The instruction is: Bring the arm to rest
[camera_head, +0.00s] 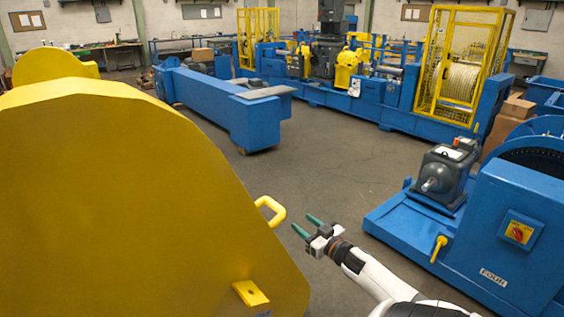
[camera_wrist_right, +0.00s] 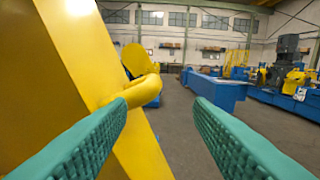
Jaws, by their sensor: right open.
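My right gripper (camera_head: 307,226) is open, with two green fingers. In the head view it stands just right of the yellow handle (camera_head: 270,211) on the large yellow guard (camera_head: 130,200). In the right wrist view the handle (camera_wrist_right: 135,92) shows beyond the left finger's tip, which overlaps it in the picture. I cannot tell whether they touch. My right arm (camera_head: 375,278) reaches in from the bottom right. My left gripper is not in view.
A blue machine base (camera_head: 395,225) with a grey motor (camera_head: 446,172) and a yellow lever (camera_head: 438,248) stands close on the right. A long blue beam (camera_head: 210,105) and caged blue machinery (camera_head: 400,95) stand further back. The grey floor (camera_head: 330,165) between is clear.

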